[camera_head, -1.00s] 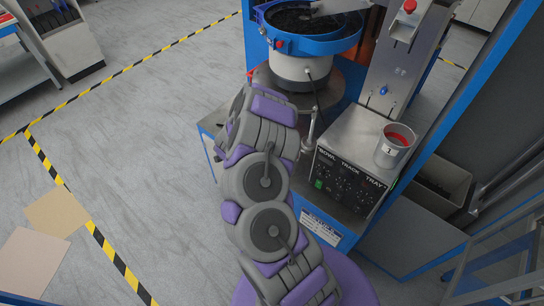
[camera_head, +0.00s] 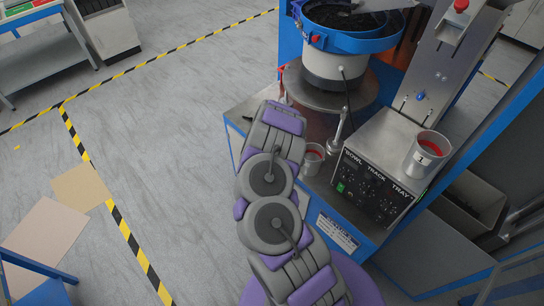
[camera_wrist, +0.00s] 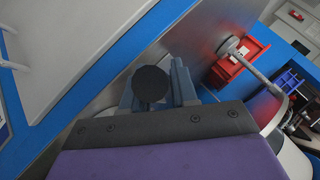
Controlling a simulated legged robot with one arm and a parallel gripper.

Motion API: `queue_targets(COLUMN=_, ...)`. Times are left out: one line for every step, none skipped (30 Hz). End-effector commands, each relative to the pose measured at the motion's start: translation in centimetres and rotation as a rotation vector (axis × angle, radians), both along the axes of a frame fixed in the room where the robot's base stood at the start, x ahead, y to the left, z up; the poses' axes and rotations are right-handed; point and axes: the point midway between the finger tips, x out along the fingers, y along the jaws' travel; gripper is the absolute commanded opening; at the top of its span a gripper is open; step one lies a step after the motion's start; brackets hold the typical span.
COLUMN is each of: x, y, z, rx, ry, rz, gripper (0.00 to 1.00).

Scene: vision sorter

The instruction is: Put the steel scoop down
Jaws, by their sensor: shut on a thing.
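In the wrist view my gripper (camera_wrist: 158,92) has its two blue-grey fingers closed around a dark round end (camera_wrist: 150,84). This looks like the butt of the steel scoop's handle, seen end on. The scoop's bowl is hidden. In the head view my grey and purple arm covers the gripper and the scoop. The gripper is over or near the steel top of the blue-framed bench (camera_head: 240,118); its height above it cannot be told.
A bowl feeder (camera_head: 335,65) stands at the back of the bench. A control box (camera_head: 375,185) carries a cup marked 1 (camera_head: 428,152). Another cup (camera_head: 313,158) stands beside my arm. A thin metal post (camera_head: 341,125) rises nearby. A red bin (camera_wrist: 240,62) shows in the wrist view.

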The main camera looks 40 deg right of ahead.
Motion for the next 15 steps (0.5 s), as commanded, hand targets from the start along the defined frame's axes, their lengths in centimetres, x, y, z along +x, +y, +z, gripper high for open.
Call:
queue_targets(x=-0.02, y=0.0, z=0.01, rx=0.001, ry=0.0, rz=-0.001, gripper=0.31)
queue_targets(x=-0.02, y=0.01, z=0.0, rx=0.0, ry=0.001, rz=0.0, gripper=0.34)
queue_targets(x=-0.02, y=0.01, z=0.0, rx=0.0, ry=0.001, rz=0.0, gripper=0.38)
queue_targets(x=-0.02, y=0.02, z=-0.01, rx=0.0, ry=0.001, rz=0.0, gripper=0.4)
queue_targets(x=-0.02, y=0.01, z=0.0, rx=0.0, ry=0.001, rz=0.0, gripper=0.43)
queue_targets(x=-0.03, y=0.02, z=-0.01, rx=0.0, ry=0.001, rz=0.0, gripper=0.47)
queue_targets(x=-0.03, y=0.02, z=-0.01, rx=0.0, ry=0.001, rz=0.0, gripper=0.5)
queue_targets(x=-0.03, y=0.04, z=0.0, rx=0.0, ry=0.001, rz=0.0, gripper=0.53)
queue_targets(x=-0.03, y=0.04, z=0.0, rx=0.0, ry=0.001, rz=0.0, gripper=0.54)
queue_targets(x=-0.03, y=0.04, z=0.0, rx=0.0, ry=0.001, rz=0.0, gripper=0.54)
queue_targets(x=-0.03, y=0.05, z=0.0, rx=0.0, ry=0.001, rz=0.0, gripper=0.54)
queue_targets(x=-0.03, y=0.05, z=0.0, rx=0.0, ry=0.001, rz=0.0, gripper=0.54)
queue_targets(x=-0.03, y=0.05, z=0.0, rx=0.0, ry=0.001, rz=0.0, gripper=0.54)
queue_targets(x=-0.03, y=0.05, z=0.0, rx=0.0, ry=0.001, rz=0.0, gripper=0.54)
queue_targets(x=-0.05, y=0.06, z=0.02, rx=0.0, ry=0.001, rz=0.0, gripper=0.54)
